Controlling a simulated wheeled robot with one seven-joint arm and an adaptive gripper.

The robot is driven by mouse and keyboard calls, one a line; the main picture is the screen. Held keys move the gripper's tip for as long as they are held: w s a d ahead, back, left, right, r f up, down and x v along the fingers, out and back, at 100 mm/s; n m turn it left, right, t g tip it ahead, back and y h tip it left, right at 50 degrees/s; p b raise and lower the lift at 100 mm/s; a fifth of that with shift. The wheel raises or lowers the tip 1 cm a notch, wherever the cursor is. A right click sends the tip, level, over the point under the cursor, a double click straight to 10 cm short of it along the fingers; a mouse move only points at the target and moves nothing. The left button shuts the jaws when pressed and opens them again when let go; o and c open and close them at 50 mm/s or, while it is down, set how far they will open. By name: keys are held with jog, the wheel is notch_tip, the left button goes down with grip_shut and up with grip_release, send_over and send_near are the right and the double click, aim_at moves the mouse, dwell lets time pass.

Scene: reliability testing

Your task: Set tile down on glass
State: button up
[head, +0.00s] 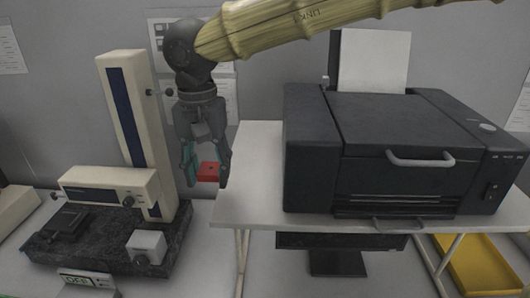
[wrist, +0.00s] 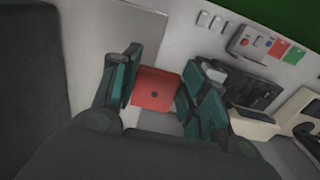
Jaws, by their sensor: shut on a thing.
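My gripper (head: 205,180) is shut on a small red tile (head: 208,172) and holds it in the air, between the upright white instrument and the dark machine. I cannot pick out a glass surface in either view.
The dark boxy machine (head: 400,150) with a front handle stands on a white table (head: 250,190) at right. The white column instrument (head: 130,130) on a dark stone base (head: 60,240) stands left. A yellow tray (head: 475,268) lies lower right. The table's left end is clear.

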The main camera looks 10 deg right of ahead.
jog(key=p, duration=0.4)
send_over(250, 168)
jog(key=shift+f, duration=0.65)
jog(key=shift+f+p, duration=1.1)
jog(key=shift+f, duration=0.7)
jog(key=shift+f, duration=0.15)
jog(key=o, duration=1.1)
